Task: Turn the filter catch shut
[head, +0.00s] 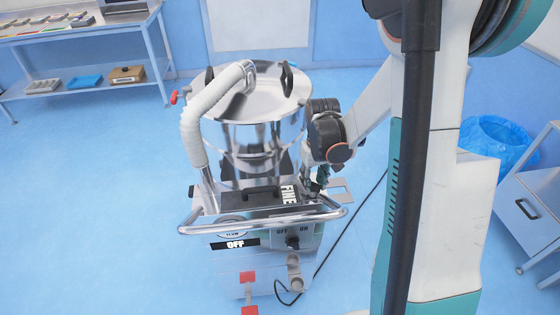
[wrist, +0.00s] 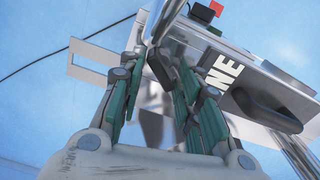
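The filter housing with the "FINE" label (head: 289,194) sits on the machine below the steel drum. It also shows at the right in the wrist view (wrist: 222,76), with a black handle (wrist: 266,108). A dark block, which looks like the filter catch (wrist: 161,68), is between my fingertips at the housing's side. My gripper (head: 320,184) is at the right side of the machine. In the wrist view its two green-padded fingers (wrist: 161,62) stand on either side of the dark block. Whether they press on it is unclear. The head view hides the catch behind my gripper.
The steel drum (head: 240,130) with a white hose (head: 193,125) stands above. A tubular rail (head: 262,222) runs around the front, over a panel with an "OFF" label (head: 236,244). A blue-lined bin (head: 492,140) is at right. The floor at left is clear.

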